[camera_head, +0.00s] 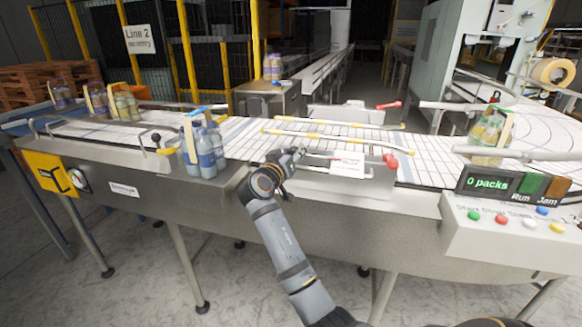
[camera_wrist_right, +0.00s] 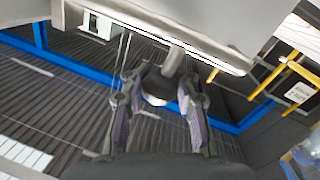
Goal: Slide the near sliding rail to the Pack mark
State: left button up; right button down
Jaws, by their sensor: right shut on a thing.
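The near sliding rail (camera_head: 340,141) is a thin pale bar with yellow ends over the white belt. Its grey block with a red lever (camera_head: 391,161) stands on the conveyor's near edge, with a small white label plate (camera_head: 347,166) whose writing I cannot read. I cannot make out the Pack mark. My right gripper (camera_head: 297,156) is at the left end of this block. In the right wrist view, my gripper (camera_wrist_right: 160,100) is shut on a dark grey knob (camera_wrist_right: 158,86) on a short post under a light grey body (camera_wrist_right: 190,25). My left gripper is not in view.
A far rail (camera_head: 335,122) with its own red lever (camera_head: 389,105) lies across the belt. Bottles (camera_head: 203,150) stand at the near edge left of my gripper. More bottles (camera_head: 488,135) stand at right, behind a display (camera_head: 488,184) reading "0 packs" and a button box (camera_head: 510,222).

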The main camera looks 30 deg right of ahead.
jog(key=shift+w+d+f, duration=0.1)
jog(key=shift+w+d, duration=0.3)
jog(key=c, duration=1.5)
grip_release()
jog(key=o, duration=0.5)
jog(key=shift+w+d, duration=0.1)
jog(key=v, duration=0.7)
jog(key=shift+s+a, duration=0.25)
jog(key=shift+a, duration=0.05)
